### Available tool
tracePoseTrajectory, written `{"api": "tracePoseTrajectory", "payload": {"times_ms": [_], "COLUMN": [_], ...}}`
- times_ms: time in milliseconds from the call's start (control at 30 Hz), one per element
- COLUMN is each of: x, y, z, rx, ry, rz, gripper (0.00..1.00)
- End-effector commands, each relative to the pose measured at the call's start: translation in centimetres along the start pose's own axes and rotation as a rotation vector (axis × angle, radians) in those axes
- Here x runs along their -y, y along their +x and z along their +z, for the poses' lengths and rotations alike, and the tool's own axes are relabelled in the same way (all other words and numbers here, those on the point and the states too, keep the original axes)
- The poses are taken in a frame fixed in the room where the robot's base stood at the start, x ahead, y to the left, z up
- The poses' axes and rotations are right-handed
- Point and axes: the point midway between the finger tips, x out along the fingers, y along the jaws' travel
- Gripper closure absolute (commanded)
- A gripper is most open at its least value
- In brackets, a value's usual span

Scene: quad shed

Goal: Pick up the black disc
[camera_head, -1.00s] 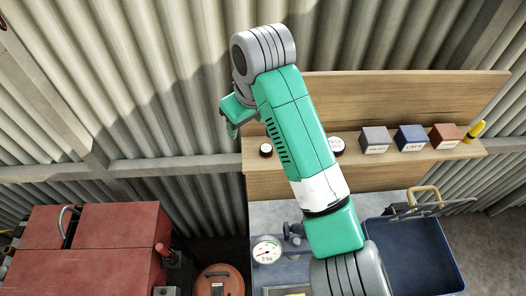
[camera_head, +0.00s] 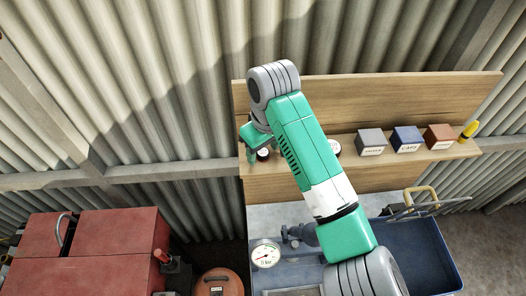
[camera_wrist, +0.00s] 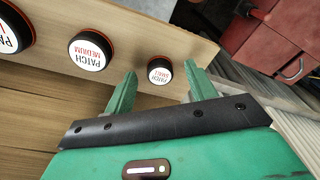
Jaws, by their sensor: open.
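Three black discs with white labels sit in a row in the wrist view. The smallest black disc (camera_wrist: 159,71), labelled PATCH with a small second word, lies between and slightly beyond my open fingertips. PATCH MEDIUM (camera_wrist: 91,51) is left of it, and a larger disc (camera_wrist: 12,32) is cut off at the left edge. My gripper (camera_wrist: 159,76) is open and empty, one finger to each side of the smallest disc. In the head view a black disc (camera_head: 264,154) shows close beside my gripper (camera_head: 250,150), and another disc (camera_head: 335,147) is partly hidden by my arm.
A wooden shelf (camera_head: 460,152) with a backboard bears the discs. Grey (camera_head: 371,142), blue (camera_head: 407,139) and brown (camera_head: 440,137) boxes and a yellow item (camera_head: 468,131) stand to the right. Below are a dial gauge (camera_head: 265,254), a blue bin (camera_head: 440,262) and red cases (camera_head: 115,235).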

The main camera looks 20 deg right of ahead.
Motion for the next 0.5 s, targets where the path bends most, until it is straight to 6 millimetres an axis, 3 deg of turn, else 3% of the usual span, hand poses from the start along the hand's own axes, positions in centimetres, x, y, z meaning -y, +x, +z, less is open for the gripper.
{"api": "tracePoseTrajectory", "payload": {"times_ms": [200, 433, 500], "x": [0.02, 0.03, 0.03], "y": [0.11, 0.08, 0.07], "z": [-0.01, -0.02, -0.02], "rx": [0.0, -0.001, -0.001], "ry": [0.0, 0.0, 0.0], "rz": [0.0, 0.0, 0.0], "gripper": [0.46, 0.91, 0.92]}}
